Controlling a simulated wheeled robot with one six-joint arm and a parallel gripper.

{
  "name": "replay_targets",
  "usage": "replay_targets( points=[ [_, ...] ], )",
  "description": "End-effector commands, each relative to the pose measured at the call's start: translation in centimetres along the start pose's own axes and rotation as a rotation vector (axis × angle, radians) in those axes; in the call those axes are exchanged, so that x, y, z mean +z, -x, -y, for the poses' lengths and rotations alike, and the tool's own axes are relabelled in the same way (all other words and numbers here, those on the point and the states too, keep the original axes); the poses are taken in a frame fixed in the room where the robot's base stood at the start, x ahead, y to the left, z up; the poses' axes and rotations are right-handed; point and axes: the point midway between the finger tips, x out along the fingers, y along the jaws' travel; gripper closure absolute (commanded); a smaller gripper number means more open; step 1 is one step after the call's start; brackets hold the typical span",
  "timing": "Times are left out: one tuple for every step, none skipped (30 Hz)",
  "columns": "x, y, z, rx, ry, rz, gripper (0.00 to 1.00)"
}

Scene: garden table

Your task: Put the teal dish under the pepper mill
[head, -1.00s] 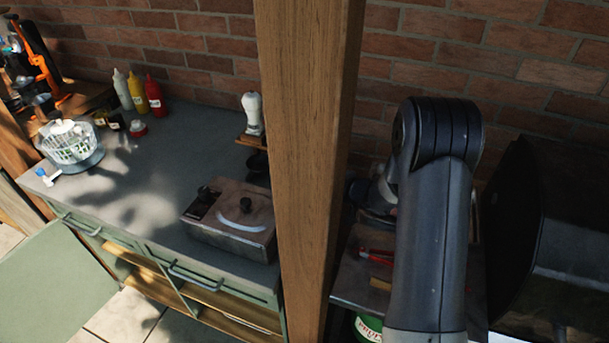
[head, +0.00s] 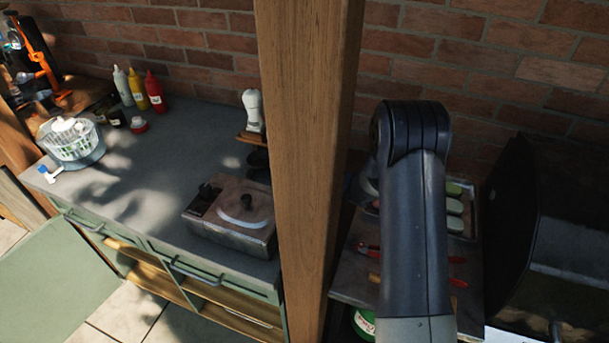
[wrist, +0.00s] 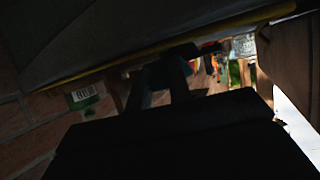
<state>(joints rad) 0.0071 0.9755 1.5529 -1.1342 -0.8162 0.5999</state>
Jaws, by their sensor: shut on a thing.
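The teal dish cannot be made out for sure in either view. A white, bottle-shaped thing with a grey top, perhaps the pepper mill (head: 252,111), stands upright on a small wooden ledge just left of the post. Dark round shapes lie below that ledge, partly behind the post. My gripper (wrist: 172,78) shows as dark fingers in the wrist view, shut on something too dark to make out. In the head view my own arm hides the gripper.
A wooden post (head: 308,170) stands between the grey counter (head: 150,185) and the side table at right. The counter holds a metal box (head: 230,225), a salad spinner (head: 72,145) and sauce bottles (head: 138,88). A black grill (head: 560,210) stands at far right.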

Motion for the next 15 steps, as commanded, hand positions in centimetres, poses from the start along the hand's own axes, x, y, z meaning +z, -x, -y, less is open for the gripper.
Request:
replay_targets(
  points=[
    [0.24, -0.11, -0.01, 0.000, 0.000, -0.001, 1.00],
    [0.32, -0.15, -0.01, 0.000, 0.000, -0.001, 1.00],
    [0.42, -0.19, -0.02, 0.000, 0.000, -0.001, 1.00],
    [0.51, -0.23, -0.02, 0.000, 0.000, -0.001, 1.00],
    [0.58, -0.26, -0.02, 0.000, 0.001, -0.001, 1.00],
    [0.59, -0.27, -0.02, 0.000, 0.001, -0.001, 1.00],
    [0.55, -0.25, -0.02, 0.000, 0.001, -0.001, 1.00],
    [0.51, -0.23, -0.02, 0.000, 0.001, -0.001, 1.00],
    [0.53, -0.23, -0.01, 0.000, 0.000, -0.001, 0.79],
    [0.53, -0.23, -0.01, 0.000, 0.000, -0.001, 0.76],
    [0.53, -0.23, -0.01, 0.000, 0.000, -0.001, 0.74],
    [0.53, -0.23, -0.01, 0.000, 0.000, -0.001, 0.71],
    [0.53, -0.23, -0.01, 0.000, 0.000, -0.001, 0.68],
    [0.53, -0.23, -0.01, 0.000, 0.000, -0.001, 0.66],
    [0.53, -0.22, -0.01, 0.000, 0.000, -0.001, 0.62]
  ],
)
